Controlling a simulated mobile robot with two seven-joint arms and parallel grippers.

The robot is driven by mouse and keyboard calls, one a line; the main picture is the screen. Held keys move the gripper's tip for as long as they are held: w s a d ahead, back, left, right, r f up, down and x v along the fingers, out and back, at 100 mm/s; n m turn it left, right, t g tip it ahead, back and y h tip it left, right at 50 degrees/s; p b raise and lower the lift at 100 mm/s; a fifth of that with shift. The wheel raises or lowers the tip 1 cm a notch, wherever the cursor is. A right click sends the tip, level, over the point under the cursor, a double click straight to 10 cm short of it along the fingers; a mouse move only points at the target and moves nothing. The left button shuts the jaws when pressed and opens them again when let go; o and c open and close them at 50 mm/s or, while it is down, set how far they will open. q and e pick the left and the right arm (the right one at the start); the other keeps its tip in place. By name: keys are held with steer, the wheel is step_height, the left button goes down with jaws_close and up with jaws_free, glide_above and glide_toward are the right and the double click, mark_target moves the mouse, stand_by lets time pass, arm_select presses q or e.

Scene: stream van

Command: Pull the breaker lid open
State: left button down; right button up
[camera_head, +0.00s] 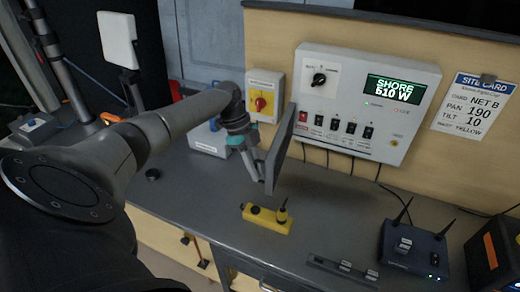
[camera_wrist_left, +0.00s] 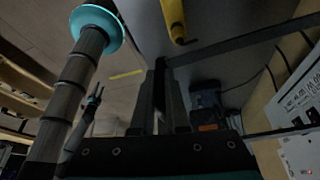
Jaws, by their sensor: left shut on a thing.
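The breaker lid (camera_head: 280,150) is a dark grey plate at the left of the white breaker panel (camera_head: 365,100). It stands out from the panel, swung open, seen nearly edge-on. The row of breaker switches (camera_head: 336,124) is uncovered. My left gripper (camera_head: 259,176) is shut on the lid at its near, lower edge. In the left wrist view its fingers (camera_wrist_left: 160,100) reach up on both sides of a thin dark part. My right gripper does not show in the head view. A small forked shape (camera_wrist_left: 93,101) in the left wrist view may be it, too dim to judge.
A yellow block (camera_head: 267,218) lies on the grey bench below the lid. A router (camera_head: 414,248) and a dark box stand at the right. A red-yellow switch (camera_head: 263,102) and a blue case (camera_head: 209,139) are beside my left arm. The bench middle is mostly clear.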

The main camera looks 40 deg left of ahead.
arm_select(q)
steer(key=c, duration=1.2)
jaws_free()
steer(key=shift+r, duration=0.1)
steer(key=b+v, duration=0.1)
steer(key=v, duration=1.4)
